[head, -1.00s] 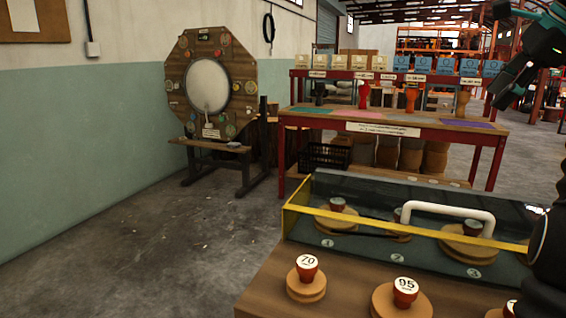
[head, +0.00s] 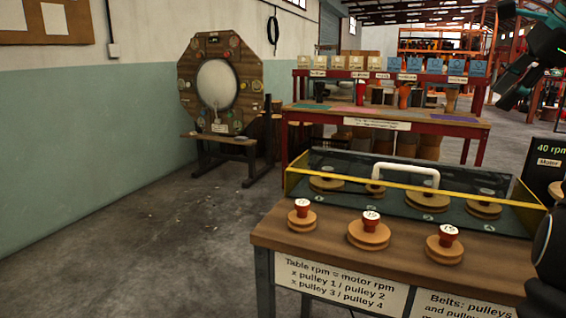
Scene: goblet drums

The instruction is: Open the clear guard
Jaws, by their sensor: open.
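My gripper (head: 508,92) is at the upper right edge, raised behind and right of the guard in the picture, well apart from the handle. It is open and holds nothing visible. My arm cuts off part of the right side.
Loose wooden pulleys with red knobs (head: 302,210) stand along the bench's front edge, before the guard. A sign reading 40 rpm (head: 552,150) is at the right. A red table (head: 400,120) stands behind, and open floor lies left.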

